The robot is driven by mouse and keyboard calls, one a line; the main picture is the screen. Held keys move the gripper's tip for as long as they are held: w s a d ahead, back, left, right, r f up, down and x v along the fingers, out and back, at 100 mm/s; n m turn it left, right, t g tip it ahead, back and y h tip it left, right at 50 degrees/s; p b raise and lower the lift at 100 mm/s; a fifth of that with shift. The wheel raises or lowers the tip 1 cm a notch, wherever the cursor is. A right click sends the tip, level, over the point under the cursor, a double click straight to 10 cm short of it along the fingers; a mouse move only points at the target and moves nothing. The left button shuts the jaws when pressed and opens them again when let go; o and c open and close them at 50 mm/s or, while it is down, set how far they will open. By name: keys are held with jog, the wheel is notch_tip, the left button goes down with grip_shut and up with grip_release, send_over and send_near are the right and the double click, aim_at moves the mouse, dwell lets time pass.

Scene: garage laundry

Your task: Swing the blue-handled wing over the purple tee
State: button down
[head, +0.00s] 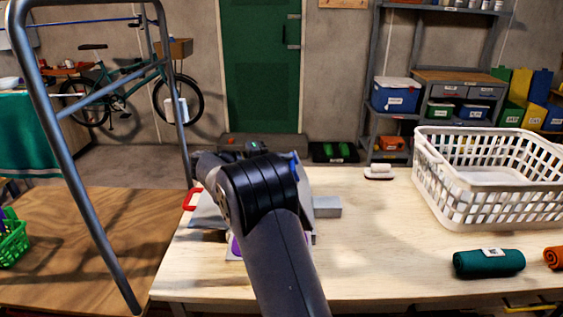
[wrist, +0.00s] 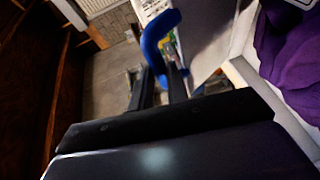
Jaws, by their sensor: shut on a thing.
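In the wrist view my gripper (wrist: 164,76) is shut on the blue handle (wrist: 160,38), a curved loop between the dark fingers. A grey panel (wrist: 208,28), seemingly the wing, shows beside the handle. The purple tee (wrist: 292,62) lies at the right of that view, partly cut off. In the head view my arm hides my gripper and most of the folding board. A sliver of purple tee (head: 236,247) shows left of the arm, and a bit of blue handle (head: 295,166) shows behind it. How far the wing is tilted is unclear.
A red handle (head: 191,199) and a grey panel (head: 207,213) stick out left of my arm. A white laundry basket (head: 440,196) and a rolled teal cloth (head: 489,263) are on the right of the table. A metal frame (head: 75,170) stands at left.

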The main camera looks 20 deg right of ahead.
jog(key=shift+s+d+f+g, duration=0.1)
jog(key=shift+s+f+g, duration=0.15)
jog(key=shift+f, duration=0.55)
jog(key=c, duration=1.7)
grip_release()
jog(key=shift+d, duration=0.15)
jog(key=shift+o, duration=0.3)
jog(key=shift+w+r, duration=0.1)
jog(key=a+r, duration=0.2)
jog(key=a, duration=0.8)
jog(key=shift+w+a, duration=0.3)
jog(key=shift+a, duration=0.05)
jog(key=d+f, duration=0.1)
jog(key=d, duration=0.9)
jog(key=shift+s+d+f, duration=0.25)
jog(key=shift+d, duration=0.1)
